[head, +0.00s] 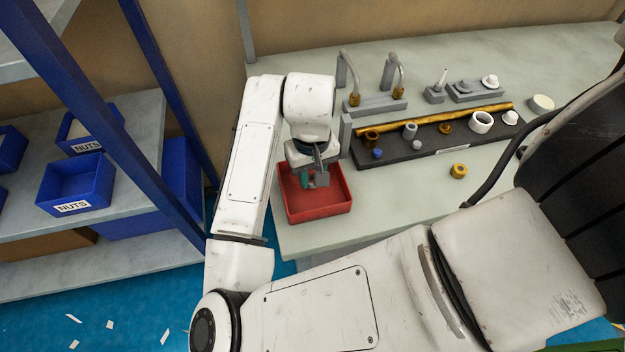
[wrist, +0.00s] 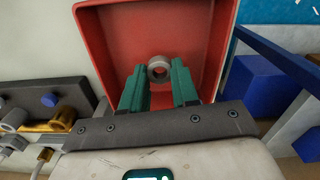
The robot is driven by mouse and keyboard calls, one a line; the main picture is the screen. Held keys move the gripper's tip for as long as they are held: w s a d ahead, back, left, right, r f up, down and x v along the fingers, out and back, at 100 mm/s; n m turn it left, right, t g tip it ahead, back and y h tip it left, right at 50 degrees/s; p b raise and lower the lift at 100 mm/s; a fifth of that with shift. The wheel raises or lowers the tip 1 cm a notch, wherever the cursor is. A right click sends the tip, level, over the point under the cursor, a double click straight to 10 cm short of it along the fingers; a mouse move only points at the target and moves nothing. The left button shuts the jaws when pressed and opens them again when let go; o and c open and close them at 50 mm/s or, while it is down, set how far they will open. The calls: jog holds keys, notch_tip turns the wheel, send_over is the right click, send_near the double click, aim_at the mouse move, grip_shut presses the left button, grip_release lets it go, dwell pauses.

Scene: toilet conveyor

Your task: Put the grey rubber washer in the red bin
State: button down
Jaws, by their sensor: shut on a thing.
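The grey rubber washer (wrist: 159,69) is a thick ring with a dark hole. In the wrist view it sits between the green fingertips of my gripper (wrist: 159,80), which is shut on it. The red bin (head: 318,207) is a square open box at the left front of the table. My gripper (head: 315,180) points down over the bin in the head view. The bin (wrist: 105,50) also fills the wrist view behind the washer, and its visible floor looks bare. The washer's height above that floor is hard to tell.
Right of the bin, a dark tray (head: 435,139) holds several small parts and a brass rod (head: 440,116). Metal fixtures (head: 375,102) stand behind it. A yellow ring (head: 458,171) lies in front. Shelves with blue bins (head: 77,186) stand at left. The table front is mostly clear.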

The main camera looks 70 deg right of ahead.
aim_at(313, 190)
jog(key=shift+f, duration=1.4)
jog(key=shift+f, duration=0.15)
jog(key=c, duration=0.8)
grip_release()
jog(key=shift+c, duration=0.2)
notch_tip(313, 190, up, 12)
jog(key=p, duration=0.1)
jog(key=shift+r, duration=0.2)
